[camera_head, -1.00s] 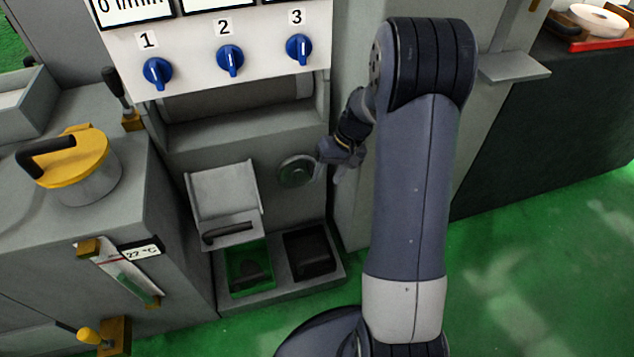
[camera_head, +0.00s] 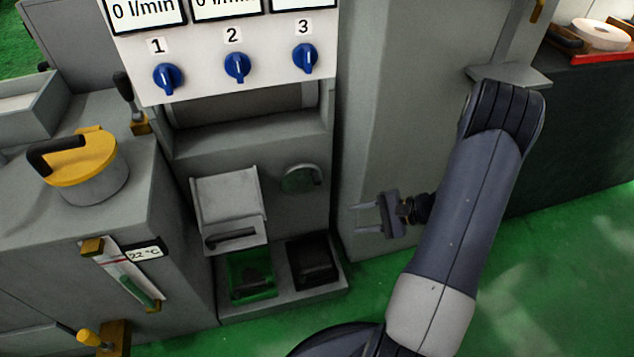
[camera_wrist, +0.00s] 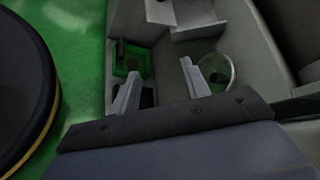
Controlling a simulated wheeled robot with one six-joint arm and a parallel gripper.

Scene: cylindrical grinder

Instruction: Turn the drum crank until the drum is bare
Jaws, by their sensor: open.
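The drum crank (camera_head: 300,179) is a round green-grey disc on the machine front, right of the chute flap, with a small dark handle at its right edge. The drum (camera_head: 245,107) is a grey cylinder in the recess under the knob panel. Only part of it shows, and I cannot tell whether anything coats it. My gripper (camera_head: 362,220) is open and empty, right of and a little below the crank, apart from it. Its fingers (camera_wrist: 156,78) point toward the machine in the wrist view.
A grey flap (camera_head: 228,204) with a dark handle sits left of the crank. Below are a green bin (camera_head: 250,291) and a black bin (camera_head: 312,264). Blue knobs numbered 1 to 3 are above. A yellow-lidded pot (camera_head: 85,165) stands left. Green floor is free at right.

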